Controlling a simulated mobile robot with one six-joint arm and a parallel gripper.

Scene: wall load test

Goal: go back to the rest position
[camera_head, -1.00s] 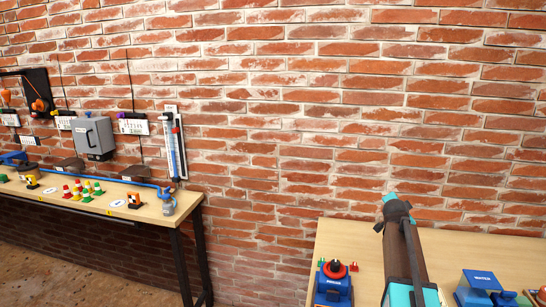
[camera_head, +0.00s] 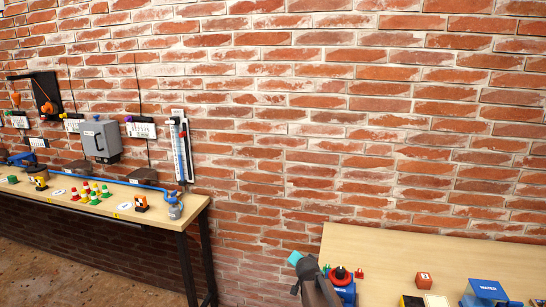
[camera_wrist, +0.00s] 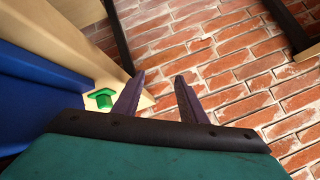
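My gripper (camera_wrist: 160,80) is open in the wrist view, its two dark fingers apart with only brick wall showing between them. In the head view the end of my arm (camera_head: 316,280) is low in the middle, in front of the left edge of the right table. It partly covers the blue device with a red and black knob (camera_head: 340,275). The fingers are too small to make out there.
The left table (camera_head: 190,205) carries several coloured pegs (camera_head: 90,192) and a grey bottle (camera_head: 176,210). A grey box (camera_head: 100,140) hangs on the brick wall. The wrist view shows a green part (camera_wrist: 102,98).

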